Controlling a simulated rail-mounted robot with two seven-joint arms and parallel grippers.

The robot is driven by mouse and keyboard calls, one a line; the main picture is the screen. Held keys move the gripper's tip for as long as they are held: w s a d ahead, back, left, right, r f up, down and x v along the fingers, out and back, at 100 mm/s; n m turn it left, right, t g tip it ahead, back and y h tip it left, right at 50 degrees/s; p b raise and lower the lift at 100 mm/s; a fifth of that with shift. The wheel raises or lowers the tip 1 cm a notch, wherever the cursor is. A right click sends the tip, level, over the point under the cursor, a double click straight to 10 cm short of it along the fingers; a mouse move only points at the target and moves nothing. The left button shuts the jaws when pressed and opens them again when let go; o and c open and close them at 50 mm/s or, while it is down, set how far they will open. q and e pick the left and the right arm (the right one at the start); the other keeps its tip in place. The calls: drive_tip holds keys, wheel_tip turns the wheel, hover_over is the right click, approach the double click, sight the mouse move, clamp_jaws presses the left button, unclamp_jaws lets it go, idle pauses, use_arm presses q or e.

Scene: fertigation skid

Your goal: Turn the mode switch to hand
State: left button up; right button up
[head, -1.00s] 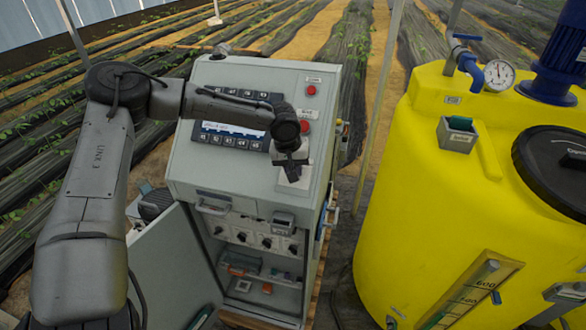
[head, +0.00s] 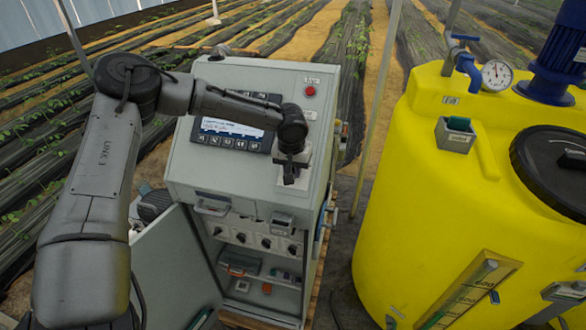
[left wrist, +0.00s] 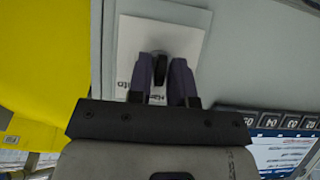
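The mode switch shows in the left wrist view as a small black knob (left wrist: 160,68) on a white label plate (left wrist: 133,35) with partly hidden lettering. My left gripper (left wrist: 162,75) has one finger on each side of the knob. The fingers stand apart with the knob between them, and I cannot tell whether they press on it. In the head view my left gripper (head: 290,177) points down at the sloped panel of the grey cabinet (head: 200,165). There it hides the knob and part of the plate. The knob's setting cannot be read. My right gripper is not in view.
A lit display (head: 232,128) with keys lies left of the gripper. A red button (head: 310,90) is near the panel's top. The cabinet's lower door (head: 175,270) hangs open. A yellow tank (head: 420,200) stands to the right, across a gap.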

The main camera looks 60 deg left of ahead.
use_arm(q)
drive_tip(key=shift+o, duration=1.3)
drive_tip(key=shift+f, duration=0.1)
wheel_tip(320, 180, up, 14)
drive_tip(key=s+d, duration=0.1)
drive_tip(key=shift+s+d+f, duration=0.15)
drive_tip(key=shift+s+d, duration=0.1)
drive_tip(key=shift+s, duration=0.05)
